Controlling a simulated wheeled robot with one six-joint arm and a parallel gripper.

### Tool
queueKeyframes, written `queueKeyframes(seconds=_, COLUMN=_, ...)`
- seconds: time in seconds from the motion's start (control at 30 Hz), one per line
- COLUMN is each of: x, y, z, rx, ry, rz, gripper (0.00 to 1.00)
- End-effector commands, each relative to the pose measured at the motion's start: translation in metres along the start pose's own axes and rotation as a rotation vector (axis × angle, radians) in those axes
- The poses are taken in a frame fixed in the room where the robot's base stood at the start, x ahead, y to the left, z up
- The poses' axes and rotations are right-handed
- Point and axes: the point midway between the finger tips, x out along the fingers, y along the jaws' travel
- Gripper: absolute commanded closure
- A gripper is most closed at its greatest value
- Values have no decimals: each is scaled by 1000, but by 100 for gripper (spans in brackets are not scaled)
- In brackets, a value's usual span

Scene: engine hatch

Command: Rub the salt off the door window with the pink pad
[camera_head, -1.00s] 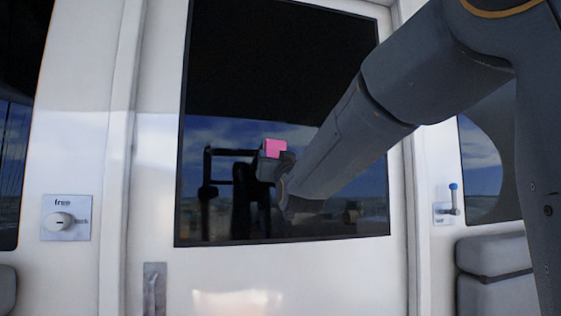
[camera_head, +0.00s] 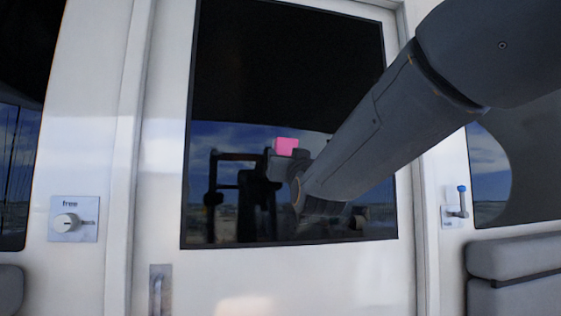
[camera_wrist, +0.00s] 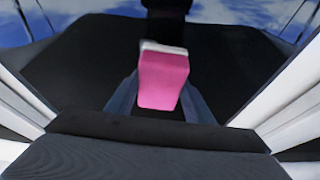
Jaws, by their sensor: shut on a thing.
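The pink pad (camera_head: 285,146) shows in front of the door window (camera_head: 240,70) in the head view, at the end of my arm. In the wrist view the pink pad (camera_wrist: 163,80) has a pale far edge and sits between the fingers of my gripper (camera_wrist: 160,100), which is shut on it. The gripper is largely hidden behind my arm in the head view. The window is dark above and reflects sky and my own body below. I cannot make out any salt on the glass, nor whether the pad touches it.
A white door (camera_head: 215,280) frames the window, with a handle (camera_head: 160,290) at lower left. A knob plate marked "free" (camera_head: 73,219) is on the left wall. A blue-tipped lever (camera_head: 461,200) and a grey cushioned seat (camera_head: 515,270) are at right.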

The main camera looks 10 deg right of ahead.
Motion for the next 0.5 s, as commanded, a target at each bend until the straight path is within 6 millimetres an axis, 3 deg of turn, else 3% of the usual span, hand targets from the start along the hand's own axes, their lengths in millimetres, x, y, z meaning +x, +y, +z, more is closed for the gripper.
queueKeyframes(seconds=0.5, x=-7, y=0, z=-4, rx=0, ry=1, rz=-1, gripper=70)
